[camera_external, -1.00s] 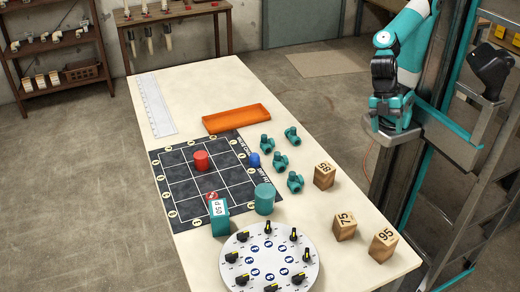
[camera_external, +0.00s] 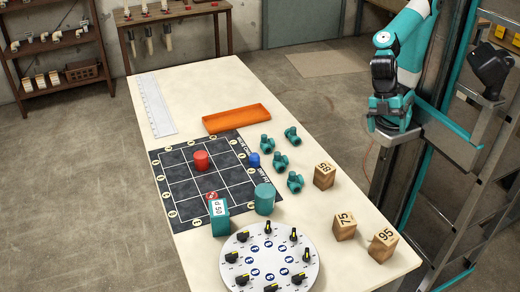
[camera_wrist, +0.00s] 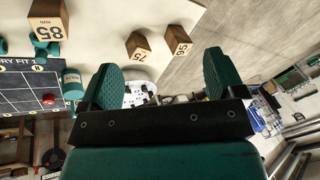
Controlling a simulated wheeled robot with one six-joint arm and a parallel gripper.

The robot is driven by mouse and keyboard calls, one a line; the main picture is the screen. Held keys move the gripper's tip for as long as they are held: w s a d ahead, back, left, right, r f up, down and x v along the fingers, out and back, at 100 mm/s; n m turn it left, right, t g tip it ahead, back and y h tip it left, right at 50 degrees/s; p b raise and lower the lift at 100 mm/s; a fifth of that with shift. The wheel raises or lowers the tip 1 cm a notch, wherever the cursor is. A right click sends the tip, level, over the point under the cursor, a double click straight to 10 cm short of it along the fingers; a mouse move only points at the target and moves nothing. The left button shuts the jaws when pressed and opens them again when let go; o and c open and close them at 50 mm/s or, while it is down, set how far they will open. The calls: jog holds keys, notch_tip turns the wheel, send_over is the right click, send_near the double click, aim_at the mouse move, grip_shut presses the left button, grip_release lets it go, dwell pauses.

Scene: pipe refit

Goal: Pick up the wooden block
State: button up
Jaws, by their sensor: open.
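Three wooden blocks stand apart on the right side of the table. The block marked 85 (camera_external: 324,176) is farthest back, the block marked 75 (camera_external: 344,227) is nearer, and the block marked 95 (camera_external: 383,245) is by the right front edge. In the wrist view the 85 block (camera_wrist: 48,17) is at upper left, with the 75 block (camera_wrist: 138,45) and the 95 block (camera_wrist: 178,39) above the jaws. My gripper (camera_external: 393,123) is off the table's right side, near the column; its fingers (camera_wrist: 160,75) are apart and empty.
The pale table (camera_external: 190,90) holds an orange tray (camera_external: 236,119), several teal pipe fittings (camera_external: 280,162), a dark grid mat (camera_external: 170,172) with a red cylinder (camera_external: 201,160), a teal cylinder (camera_external: 265,199), a teal d 50 block (camera_external: 219,222) and a round dial plate (camera_external: 270,245). The far end is mostly clear.

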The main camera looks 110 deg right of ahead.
jog(key=w+d+m+p, duration=0.2)
jog(key=w+m+p, duration=0.1)
jog(key=w+m, duration=0.2)
jog(key=m+p, duration=0.9)
jog(key=m, duration=0.9)
send_over(325, 166)
jog(key=w+d, duration=0.2)
jog(key=d, duration=0.3)
notch_tip(325, 166, down, 9)
jog(key=shift+g, duration=0.4)
jog(key=p+x, duration=0.1)
jog(key=x, duration=0.9)
jog(key=shift+s+a+f, duration=0.15)
jog(key=shift+a+f, duration=0.1)
jog(key=x, duration=0.1)
jog(key=p+x, duration=0.1)
jog(key=x, duration=0.1)
jog(key=p+x, duration=0.1)
jog(key=shift+s+a+f, duration=0.25)
jog(key=shift+s+f, duration=0.1)
jog(key=shift+s, duration=0.05)
jog(key=shift+a+f, duration=0.15)
jog(key=shift+f, duration=0.25)
jog(key=c, duration=1.1)
